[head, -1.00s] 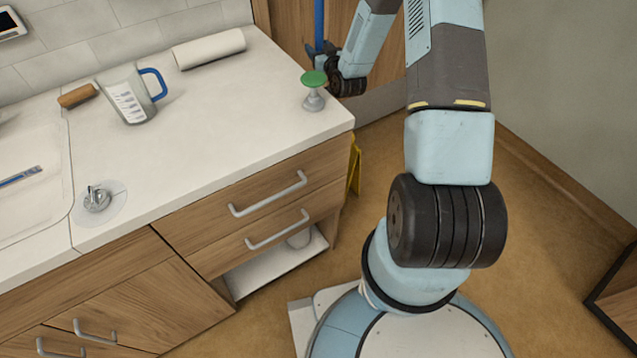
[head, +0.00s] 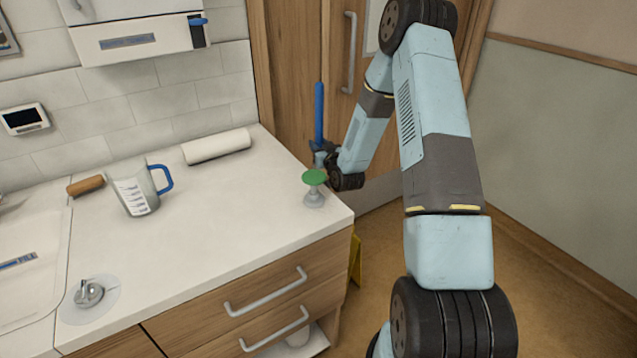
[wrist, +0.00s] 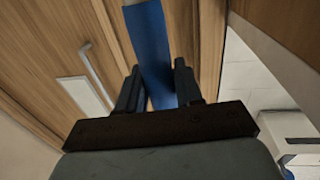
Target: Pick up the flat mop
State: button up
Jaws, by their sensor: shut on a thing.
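The flat mop shows as an upright blue handle (head: 319,113) just past the counter's right corner, in front of the wooden door. My gripper (head: 320,152) is shut on this handle, below its top end. In the wrist view the blue handle (wrist: 151,55) stands between the two dark fingers of my gripper (wrist: 158,92). The mop's lower part and head are hidden behind the counter and my arm.
The counter (head: 235,200) bears a green-topped stamp-like item (head: 314,180) close to my gripper, a measuring jug (head: 135,190) and a white roll (head: 217,146). A door (head: 290,60) stands behind the handle. Something yellow (head: 356,258) stands beside the cabinet. Floor at right is clear.

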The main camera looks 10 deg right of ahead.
jog(key=shift+r, duration=0.8)
jog(key=s+d+r, duration=0.4)
jog(key=s+r, duration=0.7)
jog(key=s, duration=0.2)
jog(key=shift+s+d, duration=0.15)
jog(key=shift+s+r, duration=0.1)
